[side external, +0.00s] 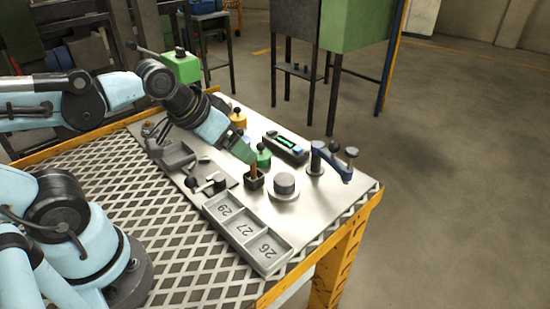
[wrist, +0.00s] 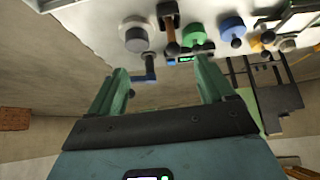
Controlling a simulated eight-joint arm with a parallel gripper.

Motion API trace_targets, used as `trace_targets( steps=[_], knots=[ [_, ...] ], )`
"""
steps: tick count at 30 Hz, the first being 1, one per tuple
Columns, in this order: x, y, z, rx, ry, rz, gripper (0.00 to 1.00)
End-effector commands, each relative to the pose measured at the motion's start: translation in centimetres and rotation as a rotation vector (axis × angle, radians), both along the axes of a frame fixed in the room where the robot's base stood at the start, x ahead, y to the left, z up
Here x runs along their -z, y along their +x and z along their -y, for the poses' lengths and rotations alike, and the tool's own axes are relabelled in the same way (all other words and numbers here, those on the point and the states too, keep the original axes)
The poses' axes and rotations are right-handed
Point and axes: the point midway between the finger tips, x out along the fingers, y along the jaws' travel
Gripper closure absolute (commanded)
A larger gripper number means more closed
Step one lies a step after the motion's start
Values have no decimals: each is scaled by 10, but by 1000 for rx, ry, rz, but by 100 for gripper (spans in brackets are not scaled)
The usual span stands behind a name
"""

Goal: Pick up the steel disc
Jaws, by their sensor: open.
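The steel disc (side external: 285,181) looks like a short grey cylinder on a wider pale round base, upright on the metal plate in the side view. It also shows near the top of the wrist view (wrist: 136,40), beyond my left finger. My gripper (side external: 246,153) has green fingers and is above the plate, left of and behind the disc, close to a green knobbed weight (side external: 263,157). In the wrist view my gripper (wrist: 162,82) has its fingers wide apart with nothing between them. It does not touch the disc.
A dark block with a copper-coloured rod (side external: 254,178) stands close left of the disc. A numbered tray (side external: 246,236) lies in front. A dark device with a green display (side external: 285,147) is behind, and a blue levered fixture (side external: 330,160) is to the right. A yellow weight (side external: 238,118) stands farther back.

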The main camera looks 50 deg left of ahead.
Motion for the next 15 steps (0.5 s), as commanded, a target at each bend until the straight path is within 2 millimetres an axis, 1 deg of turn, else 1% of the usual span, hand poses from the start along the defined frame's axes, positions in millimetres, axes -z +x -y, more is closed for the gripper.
trace_targets(
  steps=[7, 11, 15],
  knots=[
    [-16, 28, 17, -44, -38, -163, 18],
    [-20, 46, 30, -83, -50, -268, 18],
    [-19, 63, 43, -128, -52, -371, 18]
  ],
)
